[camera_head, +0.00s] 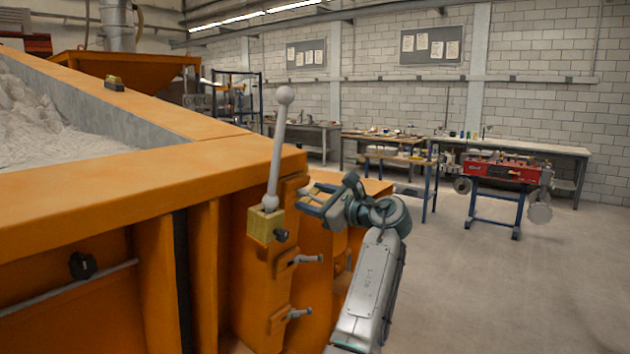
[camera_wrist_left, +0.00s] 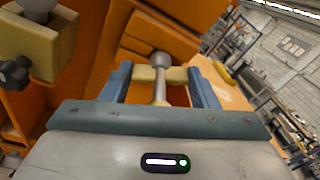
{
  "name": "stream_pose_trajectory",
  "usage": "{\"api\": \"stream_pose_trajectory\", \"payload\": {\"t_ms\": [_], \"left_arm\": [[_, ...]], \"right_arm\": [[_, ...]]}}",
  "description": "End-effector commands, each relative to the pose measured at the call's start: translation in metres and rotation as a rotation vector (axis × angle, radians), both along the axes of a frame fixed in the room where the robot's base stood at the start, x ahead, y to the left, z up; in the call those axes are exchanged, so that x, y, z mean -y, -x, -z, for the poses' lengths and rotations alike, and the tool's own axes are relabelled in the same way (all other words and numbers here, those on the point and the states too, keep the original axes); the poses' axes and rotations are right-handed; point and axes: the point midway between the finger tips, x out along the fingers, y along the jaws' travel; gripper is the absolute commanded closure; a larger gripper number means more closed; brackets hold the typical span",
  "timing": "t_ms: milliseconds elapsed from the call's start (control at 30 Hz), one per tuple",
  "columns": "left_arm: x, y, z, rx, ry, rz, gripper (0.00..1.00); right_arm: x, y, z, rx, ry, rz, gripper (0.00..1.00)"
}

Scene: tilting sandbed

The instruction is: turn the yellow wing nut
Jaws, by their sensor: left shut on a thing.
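The yellow wing nut (camera_wrist_left: 145,73) shows in the left wrist view as a pale yellow bar. A grey rod with a round end stands at its middle. My left gripper (camera_wrist_left: 160,85) has its two blue fingers at either end of the bar and is shut on it. In the head view my left gripper (camera_head: 322,198) is at the side of the orange sandbed frame, right of the lever; the wing nut is small and mostly hidden by the fingers there. My right gripper is not in view.
A grey lever (camera_head: 276,150) with a ball top rises from a yellow block (camera_head: 264,226) with a dark knob, close left of my gripper. Small grey handles (camera_head: 303,259) stick out below it. The orange sandbed rim (camera_head: 150,190) fills the left. Open floor (camera_head: 510,285) lies right.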

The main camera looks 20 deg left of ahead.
Motion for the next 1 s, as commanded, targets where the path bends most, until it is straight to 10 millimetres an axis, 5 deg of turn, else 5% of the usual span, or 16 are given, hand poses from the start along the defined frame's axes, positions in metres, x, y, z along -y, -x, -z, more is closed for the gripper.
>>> {"api": "stream_pose_trajectory", "payload": {"t_ms": [333, 1000], "left_arm": [[0.0, -0.001, -0.001, -0.19, -0.066, -0.035, 0.68], [0.0, -0.001, 0.003, -0.251, -0.087, -0.048, 0.68]], "right_arm": [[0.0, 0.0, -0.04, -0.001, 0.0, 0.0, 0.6], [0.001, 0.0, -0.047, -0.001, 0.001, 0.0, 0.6]]}}
